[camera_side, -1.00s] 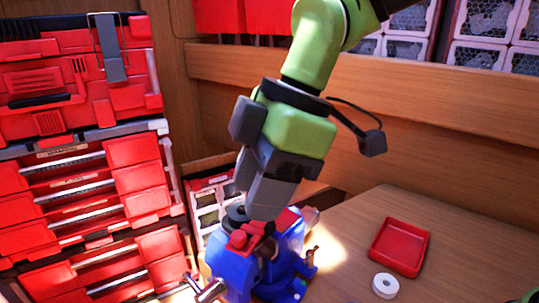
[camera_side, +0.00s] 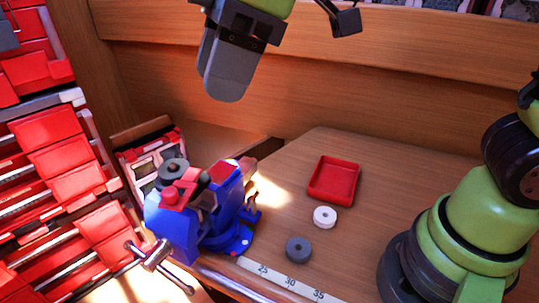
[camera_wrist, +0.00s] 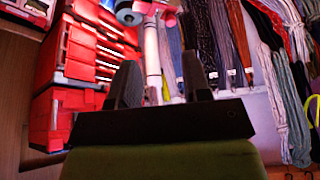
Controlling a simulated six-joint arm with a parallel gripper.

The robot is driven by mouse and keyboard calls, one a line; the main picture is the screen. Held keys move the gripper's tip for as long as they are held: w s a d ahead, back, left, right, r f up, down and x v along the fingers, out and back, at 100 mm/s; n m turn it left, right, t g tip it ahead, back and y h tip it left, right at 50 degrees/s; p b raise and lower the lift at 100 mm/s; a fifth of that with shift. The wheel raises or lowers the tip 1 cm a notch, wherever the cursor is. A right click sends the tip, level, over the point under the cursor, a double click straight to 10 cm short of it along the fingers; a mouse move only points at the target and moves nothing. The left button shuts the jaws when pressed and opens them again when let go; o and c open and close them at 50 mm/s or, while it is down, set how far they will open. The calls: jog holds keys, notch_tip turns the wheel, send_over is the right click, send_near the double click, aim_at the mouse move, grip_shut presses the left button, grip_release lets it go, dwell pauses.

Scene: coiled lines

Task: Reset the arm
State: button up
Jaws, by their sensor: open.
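My gripper (camera_side: 228,92) hangs at the top of the side view, fingers pointing down, above and apart from the blue vise (camera_side: 232,240). The wrist view shows its two dark fingers (camera_wrist: 160,82) spread apart with nothing between them. A dark grey ring (camera_side: 173,170) sits at the top of the vise, by its red parts. A white ring (camera_side: 325,217) and another grey ring (camera_side: 298,250) lie apart on the wooden bench.
A red tray (camera_side: 334,198) lies on the bench (camera_side: 400,170). Red tool drawers (camera_side: 65,165) stand at the left. A wooden back ledge (camera_side: 380,95) runs behind. Coiled lines (camera_wrist: 295,100) hang at the right of the wrist view.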

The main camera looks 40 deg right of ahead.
jog(key=s+d+m+t+h, duration=0.2)
jog(key=s+d+m+t, duration=0.3)
jog(key=s+d+m, duration=0.7)
jog(key=d+m, duration=0.3)
jog(key=m, duration=0.2)
jog(key=shift+f, duration=0.2)
